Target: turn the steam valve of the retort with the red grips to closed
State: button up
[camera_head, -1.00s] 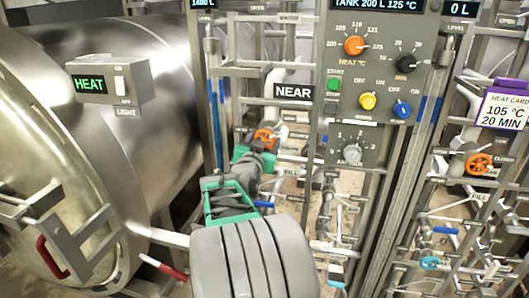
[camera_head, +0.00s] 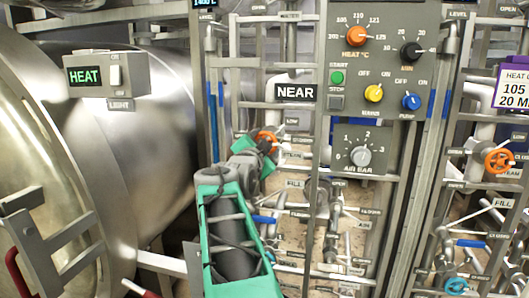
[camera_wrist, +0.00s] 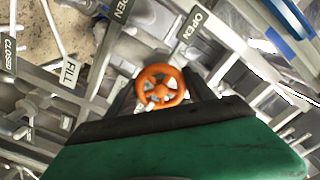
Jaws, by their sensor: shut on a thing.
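The retort on the left has a red grip (camera_head: 18,272) on its door and a red-gripped handle (camera_head: 138,289) low in front. An orange steam valve wheel (camera_head: 266,139) sits on the pipework beside the NEAR sign, with a STEAM label close by. My gripper (camera_head: 262,147) is at this wheel and shut on it. In the wrist view the orange wheel (camera_wrist: 161,87) lies between the dark fingers of my gripper (camera_wrist: 163,95). OPEN labels show above it. The fingertips are partly hidden behind the wheel and the green gripper body.
A control panel (camera_head: 378,90) with knobs stands to the right of the wheel. A second orange wheel (camera_head: 499,160) is at the far right. Blue-handled fill levers, white pipes and steel frame posts crowd closely around my arm. A HEAT box (camera_head: 98,75) is at the left.

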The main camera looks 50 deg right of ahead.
dwell(0.3)
jog(key=o, duration=1.4)
jog(key=shift+c, duration=0.2)
jog(key=v, duration=0.8)
jog(key=shift+b, duration=0.45)
jog(key=shift+d, duration=0.1)
